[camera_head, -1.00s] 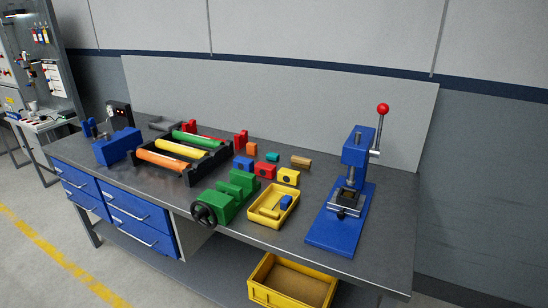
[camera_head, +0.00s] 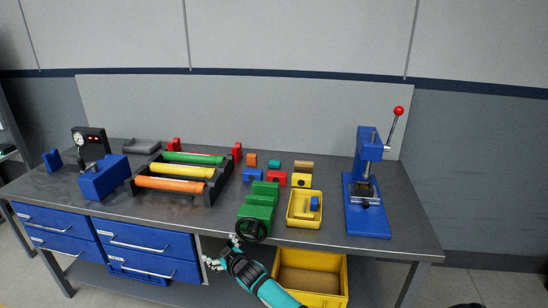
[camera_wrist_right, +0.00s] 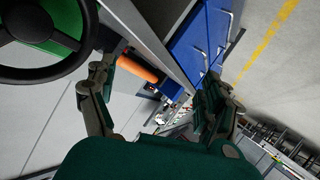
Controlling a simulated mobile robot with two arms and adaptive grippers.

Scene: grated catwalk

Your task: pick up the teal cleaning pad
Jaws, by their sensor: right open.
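A small teal block (camera_head: 274,164), which looks like the teal cleaning pad, lies on the grey workbench (camera_head: 345,222) toward its back middle, just right of an orange block (camera_head: 252,160). My right gripper (camera_head: 221,251) is at the bench's front edge, beside the black handwheel of the green vise (camera_head: 259,204). It is open and empty, well in front of the teal block and apart from it. In the right wrist view my two fingers (camera_wrist_right: 156,78) are spread, and the teal block is not visible there. My left gripper is not in view.
A roller rack (camera_head: 205,195) stands left. Blue drawers (camera_head: 150,240) and a yellow bin (camera_head: 345,275) are below the bench top. The handwheel (camera_wrist_right: 84,45) is close to my right gripper.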

